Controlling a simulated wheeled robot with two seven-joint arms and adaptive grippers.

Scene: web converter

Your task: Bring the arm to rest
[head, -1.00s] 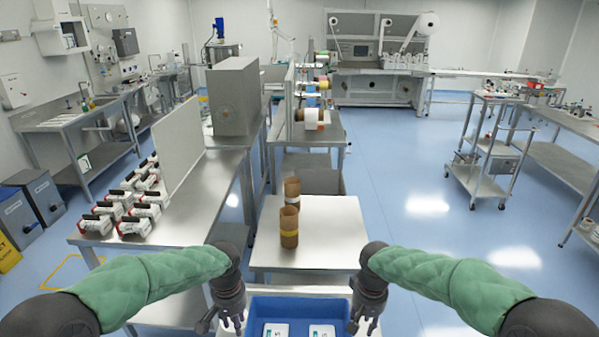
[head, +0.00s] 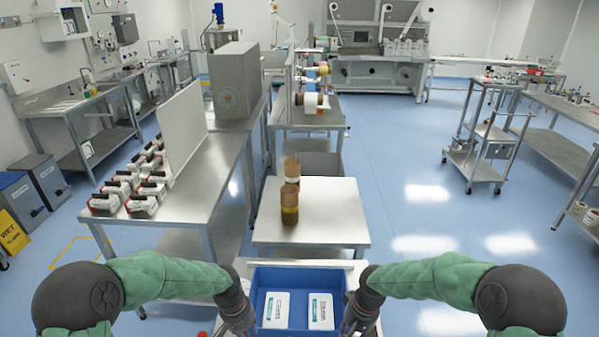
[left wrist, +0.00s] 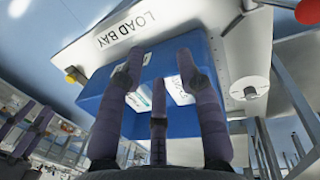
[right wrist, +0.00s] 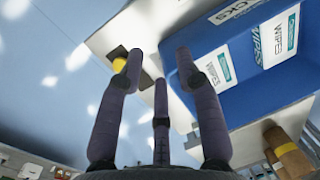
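My left gripper (head: 243,322) and my right gripper (head: 354,320) hang low at either side of a blue tote (head: 297,264). In the left wrist view my left gripper's fingers (left wrist: 160,75) are spread with the tote behind them and nothing between them. In the right wrist view my right gripper's fingers (right wrist: 158,75) are also spread and empty, beside the tote. Two white-and-teal packs lie flat inside the tote, a left pack (head: 276,310) and a right pack (head: 320,311). In the right wrist view the packs read "WIPES".
The tote stands on a pale surface marked "LOAD BAY" (left wrist: 135,30). A bench (head: 185,195) at left holds several red-and-white devices (head: 142,203). Open blue floor (head: 415,190) lies at right.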

